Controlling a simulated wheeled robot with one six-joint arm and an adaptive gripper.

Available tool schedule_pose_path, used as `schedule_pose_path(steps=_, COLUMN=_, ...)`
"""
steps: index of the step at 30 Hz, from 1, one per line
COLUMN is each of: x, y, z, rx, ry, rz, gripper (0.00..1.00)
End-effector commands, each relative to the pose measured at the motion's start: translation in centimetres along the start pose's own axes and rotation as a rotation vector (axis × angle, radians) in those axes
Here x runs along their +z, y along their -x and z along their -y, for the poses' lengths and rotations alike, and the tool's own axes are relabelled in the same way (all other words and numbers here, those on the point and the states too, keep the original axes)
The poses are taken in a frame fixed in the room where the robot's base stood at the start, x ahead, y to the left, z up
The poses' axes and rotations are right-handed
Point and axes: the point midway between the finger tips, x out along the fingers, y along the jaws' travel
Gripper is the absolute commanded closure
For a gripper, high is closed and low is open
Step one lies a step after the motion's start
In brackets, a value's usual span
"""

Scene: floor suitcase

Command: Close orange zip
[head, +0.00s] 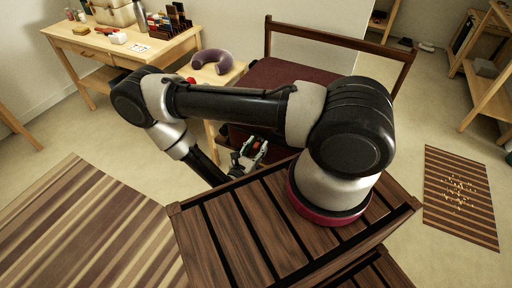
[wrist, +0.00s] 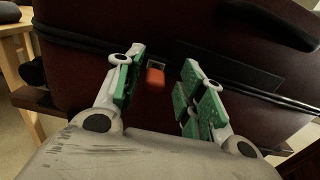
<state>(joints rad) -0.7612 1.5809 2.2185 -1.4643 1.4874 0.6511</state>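The orange zip (wrist: 155,77) is a small orange pull on the dark zip line of the dark red suitcase (wrist: 120,22). In the wrist view it lies between and beyond the two green-padded fingers of my gripper (wrist: 158,88). The fingers stand open, with a gap on each side of the pull, nearer the left finger. How far the zip has run is hard to tell.
A small table holds a purple neck pillow (head: 212,61). A desk (head: 120,45) with containers is at the upper left. Striped rugs (head: 75,225) lie left and right (head: 459,195). Bare floor shows between.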

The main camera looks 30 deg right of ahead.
Motion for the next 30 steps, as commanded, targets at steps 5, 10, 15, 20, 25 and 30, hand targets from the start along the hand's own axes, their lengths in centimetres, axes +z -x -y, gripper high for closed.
schedule_pose_path(steps=5, x=0.3, y=0.0, z=-0.1, rx=0.001, ry=-0.001, rz=0.001, gripper=0.61)
schedule_pose_path(steps=10, x=2.8, y=0.0, z=-0.1, rx=0.001, ry=-0.003, rz=0.000, gripper=0.61)
schedule_pose_path(steps=15, x=6.3, y=0.0, z=-0.1, rx=0.001, ry=-0.003, rz=0.000, gripper=0.61)
schedule_pose_path(steps=20, x=8.8, y=0.1, z=0.0, rx=0.000, ry=-0.002, rz=0.000, gripper=0.61)
schedule_pose_path(steps=25, x=9.9, y=0.0, z=0.0, rx=0.000, ry=0.000, rz=0.000, gripper=0.61)
schedule_pose_path(steps=30, x=10.0, y=0.0, z=0.0, rx=0.000, ry=0.000, rz=0.000, gripper=0.61)
